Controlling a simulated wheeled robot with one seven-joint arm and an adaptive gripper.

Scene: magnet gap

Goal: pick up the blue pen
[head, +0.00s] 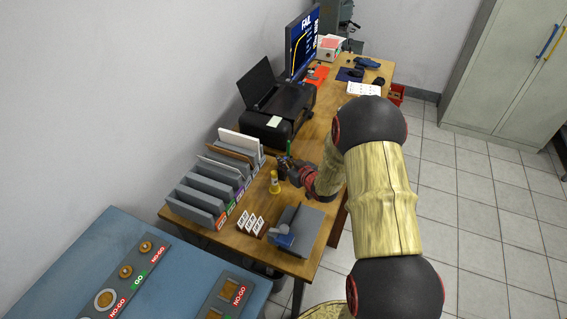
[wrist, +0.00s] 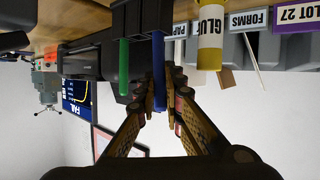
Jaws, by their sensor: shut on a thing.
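The blue pen (wrist: 158,70) stands in a dark pen cup (wrist: 138,22) beside a green pen (wrist: 124,68); the wrist view is upside down. My gripper (wrist: 163,100) is shut on the blue pen's upper part. The pen's lower end is hidden in the cup, so it still appears to be inside it. In the head view my gripper (head: 290,164) is at the cup on the wooden desk, and the green pen (head: 289,147) shows just behind it. The blue pen is mostly hidden there.
A yellow glue bottle (head: 275,183) stands close to the cup. Grey file holders (head: 208,188) line the desk's left side, and a black printer (head: 278,112) stands behind. A grey device (head: 299,230) and small label cards (head: 251,224) are at the front.

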